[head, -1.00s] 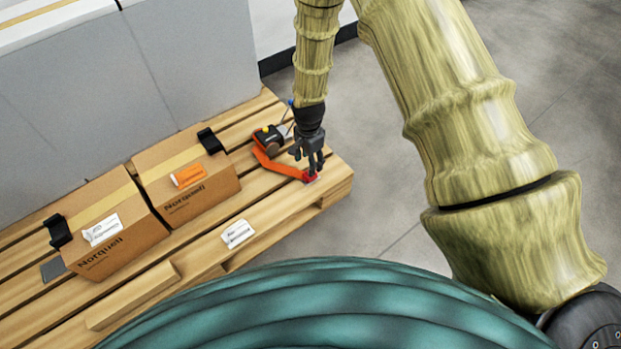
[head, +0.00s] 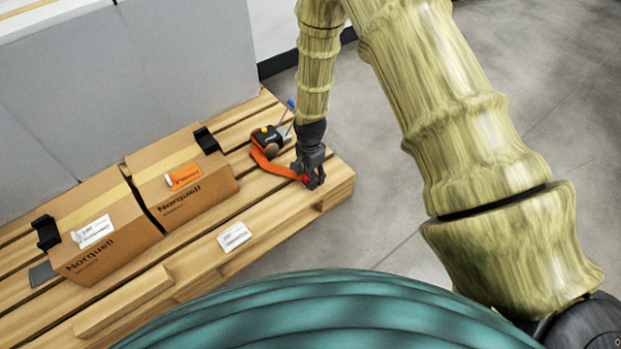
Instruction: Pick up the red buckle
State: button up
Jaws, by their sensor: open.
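The red buckle (head: 306,180) lies at the end of an orange strap (head: 276,168) near the right end of the wooden pallet. The strap runs from a black ratchet device (head: 267,140) with a yellow button. My gripper (head: 313,183) points down with its fingers open around or just over the buckle. The fingers hide part of the buckle, and I cannot tell whether they touch it.
Two cardboard boxes (head: 187,200) (head: 105,262) stand on the pallet (head: 262,213) at the left, with black corner protectors. A white label (head: 234,236) lies on the front boards. A grey panel (head: 190,70) stands behind. The floor on the right is clear.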

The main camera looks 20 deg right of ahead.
jog(key=c, duration=1.1)
